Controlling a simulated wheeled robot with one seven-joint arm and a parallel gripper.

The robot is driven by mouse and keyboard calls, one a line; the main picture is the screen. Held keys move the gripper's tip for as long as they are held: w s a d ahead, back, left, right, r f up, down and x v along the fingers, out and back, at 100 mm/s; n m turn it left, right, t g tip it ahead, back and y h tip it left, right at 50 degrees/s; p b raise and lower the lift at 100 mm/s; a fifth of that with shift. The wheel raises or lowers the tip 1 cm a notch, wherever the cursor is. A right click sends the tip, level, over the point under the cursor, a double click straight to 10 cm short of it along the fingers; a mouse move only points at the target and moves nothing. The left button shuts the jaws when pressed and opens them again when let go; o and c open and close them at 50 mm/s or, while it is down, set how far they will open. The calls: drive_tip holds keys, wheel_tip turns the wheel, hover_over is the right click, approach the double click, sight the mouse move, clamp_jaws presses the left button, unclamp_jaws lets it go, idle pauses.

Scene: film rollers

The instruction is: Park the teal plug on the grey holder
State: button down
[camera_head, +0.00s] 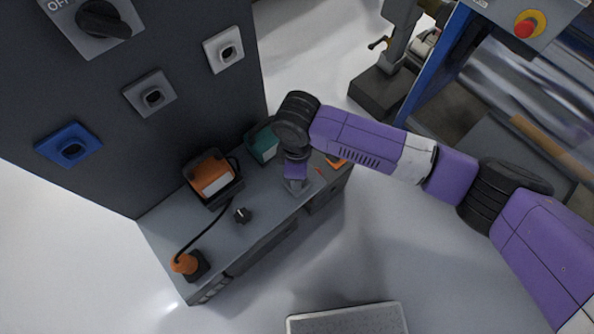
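The grey holder (152,96) is a square plate with a dark oval socket, mounted on the dark upright panel between a white one and a blue one. It looks empty. A teal thing (262,143) stands at the back of the bench against the panel, partly hidden by my wrist. I cannot tell whether it is the teal plug or a box like the orange one. No other teal thing shows. My gripper (295,187) points down at the bench, right of and nearer than the teal thing. Its fingers are too small and shadowed to read.
A white holder (225,51), a blue holder (69,147) and a rotary switch (100,20) are on the panel. The bench (262,205) bears an orange box (211,174), a corded orange plug (184,263) and a small black knob (242,214). A machine (385,88) stands behind right.

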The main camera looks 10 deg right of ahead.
drive_tip(key=shift+p, duration=0.4)
drive_tip(key=shift+f, duration=0.45)
